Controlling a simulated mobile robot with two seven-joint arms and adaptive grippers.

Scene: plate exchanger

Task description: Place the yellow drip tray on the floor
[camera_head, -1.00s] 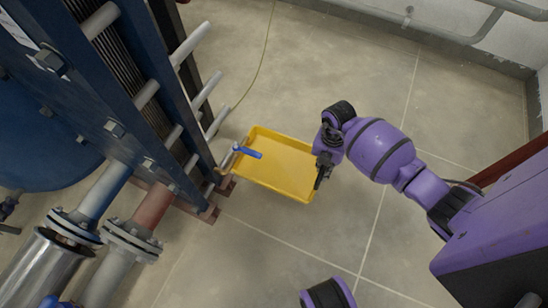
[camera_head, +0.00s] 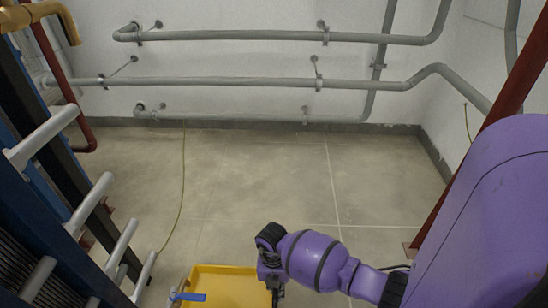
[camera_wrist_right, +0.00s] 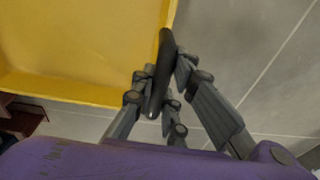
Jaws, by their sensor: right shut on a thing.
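The yellow drip tray (camera_head: 228,284) is at the bottom of the head view, cut off by the picture edge. It also fills the upper left of the right wrist view (camera_wrist_right: 75,45). My right gripper (camera_head: 275,288) is at the tray's right edge. In the right wrist view, the fingers of this gripper (camera_wrist_right: 168,85) are closed around a black handle (camera_wrist_right: 163,72) at the tray's edge. I cannot tell whether the tray rests on the floor (camera_head: 265,180) or hangs just above it. My left gripper is not in view.
A blue valve lever (camera_head: 188,297) shows over the tray's left side. The plate exchanger frame with grey bars (camera_head: 90,205) stands at the left. A thin yellow hose (camera_head: 183,190) lies on the floor. Grey pipes (camera_head: 230,83) run along the back wall. The middle floor is clear.

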